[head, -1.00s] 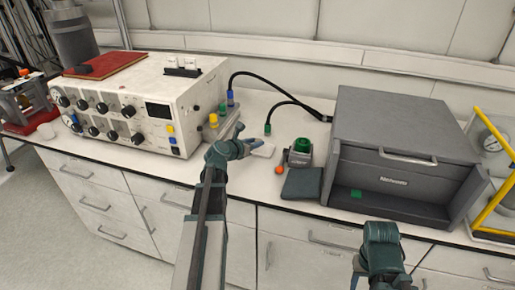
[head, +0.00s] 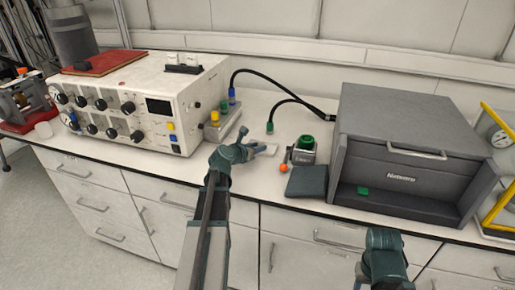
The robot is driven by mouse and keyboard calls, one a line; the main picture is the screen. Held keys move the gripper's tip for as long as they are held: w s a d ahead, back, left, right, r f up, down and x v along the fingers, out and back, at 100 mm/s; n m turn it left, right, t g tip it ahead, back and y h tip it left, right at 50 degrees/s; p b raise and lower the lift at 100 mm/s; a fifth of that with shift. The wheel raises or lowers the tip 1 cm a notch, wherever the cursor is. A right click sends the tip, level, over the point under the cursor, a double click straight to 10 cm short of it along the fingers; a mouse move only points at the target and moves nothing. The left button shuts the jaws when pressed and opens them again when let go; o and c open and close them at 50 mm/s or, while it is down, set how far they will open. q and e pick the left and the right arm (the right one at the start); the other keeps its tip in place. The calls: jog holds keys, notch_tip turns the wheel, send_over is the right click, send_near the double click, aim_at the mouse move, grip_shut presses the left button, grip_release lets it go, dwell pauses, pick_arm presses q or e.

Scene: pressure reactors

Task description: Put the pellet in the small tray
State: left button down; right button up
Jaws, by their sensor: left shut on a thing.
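My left gripper (head: 253,148) is just above the bench top near its front edge, its fingers pointing away and to the right. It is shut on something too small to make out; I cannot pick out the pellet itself. A small white flat piece (head: 268,149), perhaps the small tray, lies right by the fingertips, partly covered by them. I cannot tell whether they touch. My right gripper (head: 385,238) is low in front of the bench at the right, seen from behind; its fingers are hidden.
A small grey device with a green top (head: 305,142) and an orange ball (head: 283,168) stand right of the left gripper. A dark grey slab (head: 307,181) lies in front. A grey oven-like box (head: 405,150) is right; a white control unit (head: 150,105) is left. Cables run behind.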

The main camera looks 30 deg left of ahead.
pick_arm(q)
jog(key=c, duration=0.6)
grip_release()
jog(key=shift+f, duration=0.1)
jog(key=shift+r+p, duration=0.35)
jog(key=shift+p, duration=0.05)
jog(key=p+v, duration=0.4)
jog(key=v, duration=0.7)
jog(key=shift+s, duration=0.45)
